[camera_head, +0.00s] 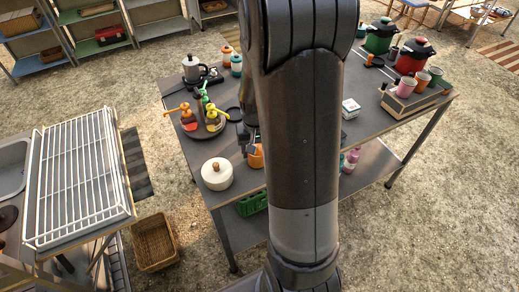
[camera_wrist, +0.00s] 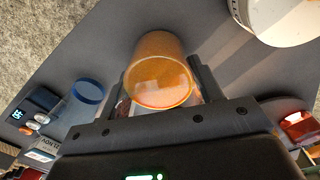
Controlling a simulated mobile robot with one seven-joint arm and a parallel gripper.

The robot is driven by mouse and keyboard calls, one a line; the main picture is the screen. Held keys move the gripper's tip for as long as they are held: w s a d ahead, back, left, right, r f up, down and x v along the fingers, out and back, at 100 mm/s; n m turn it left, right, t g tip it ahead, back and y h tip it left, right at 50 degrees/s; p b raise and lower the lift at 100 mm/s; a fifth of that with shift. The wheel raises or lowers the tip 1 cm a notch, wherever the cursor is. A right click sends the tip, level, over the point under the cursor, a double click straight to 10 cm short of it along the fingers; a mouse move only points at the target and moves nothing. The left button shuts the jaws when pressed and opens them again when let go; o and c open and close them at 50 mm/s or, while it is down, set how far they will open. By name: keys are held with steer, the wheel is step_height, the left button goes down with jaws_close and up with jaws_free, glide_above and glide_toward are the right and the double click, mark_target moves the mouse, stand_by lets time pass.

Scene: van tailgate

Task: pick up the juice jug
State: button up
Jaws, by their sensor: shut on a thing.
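The juice jug (camera_wrist: 160,70) is an orange, round vessel with its rim facing the wrist camera. It also shows in the head view (camera_head: 256,157), at the near part of the grey table (camera_head: 205,148), partly hidden by my arm. My gripper (camera_wrist: 163,88) has one finger on each side of the jug and is shut on it. In the head view my gripper (camera_head: 249,140) is mostly behind my own arm. I cannot tell whether the jug's base touches the table.
A white lidded pot (camera_head: 217,175) stands left of the jug. A round tray (camera_head: 203,128) with several bright bottles is behind it. A moka pot (camera_head: 192,68) and jars stand further back. A small white box (camera_head: 351,107) lies to the right. Pots and cups fill the far right.

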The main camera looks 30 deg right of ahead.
steer(key=shift+r, duration=0.1)
steer(key=shift+c, duration=0.2)
steer(key=shift+w+r, duration=0.1)
steer(key=shift+r, duration=1.2)
steer(key=s+d+r, duration=0.8)
steer(key=shift+d, duration=0.15)
